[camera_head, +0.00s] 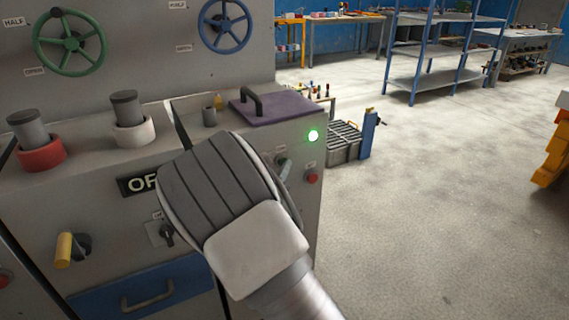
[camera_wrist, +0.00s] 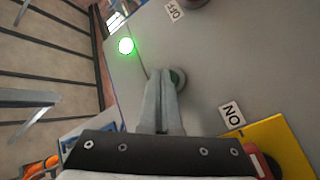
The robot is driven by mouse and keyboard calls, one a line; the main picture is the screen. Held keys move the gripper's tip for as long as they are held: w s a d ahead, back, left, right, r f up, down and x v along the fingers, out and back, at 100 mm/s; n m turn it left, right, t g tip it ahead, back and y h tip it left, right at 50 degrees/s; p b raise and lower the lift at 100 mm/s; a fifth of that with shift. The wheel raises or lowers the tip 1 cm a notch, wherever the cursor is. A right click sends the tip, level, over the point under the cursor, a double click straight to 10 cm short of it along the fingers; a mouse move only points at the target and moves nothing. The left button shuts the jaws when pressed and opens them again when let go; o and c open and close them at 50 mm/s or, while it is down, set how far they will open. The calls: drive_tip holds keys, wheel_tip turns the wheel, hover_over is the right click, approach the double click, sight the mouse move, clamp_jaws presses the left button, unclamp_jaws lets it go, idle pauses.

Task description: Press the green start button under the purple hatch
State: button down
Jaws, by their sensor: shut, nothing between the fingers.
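The purple hatch (camera_head: 278,107) lies shut on top of the grey panel box, with a dark handle. Below it on the front face is a green button in a grey collar (camera_wrist: 181,80), mostly hidden by my fingers. An ON label (camera_wrist: 232,115) is beside it. My gripper (camera_wrist: 164,76) is shut and empty, its fingertips over the button's face; I cannot tell whether they touch or push it. In the head view my gripper's fingertips (camera_head: 283,166) show past my grey wrist, at the same spot.
A green lamp (camera_head: 313,135) glows near the box's right edge. A red button (camera_head: 312,177) with an OFF label is right of my fingers. A blue drawer (camera_head: 140,292) and yellow-handled lever (camera_head: 64,250) are lower left. The floor to the right is open.

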idle(0.4)
drive_tip(key=shift+s+d, duration=0.45)
drive_tip(key=shift+s, duration=0.25)
drive_tip(key=shift+s+d+p, duration=0.15)
drive_tip(key=shift+s+d, duration=0.55)
drive_tip(key=shift+s, duration=0.35)
drive_tip(key=shift+s+d+p, duration=0.15)
drive_tip(key=shift+s+d, duration=0.55)
drive_tip(key=shift+s, duration=0.3)
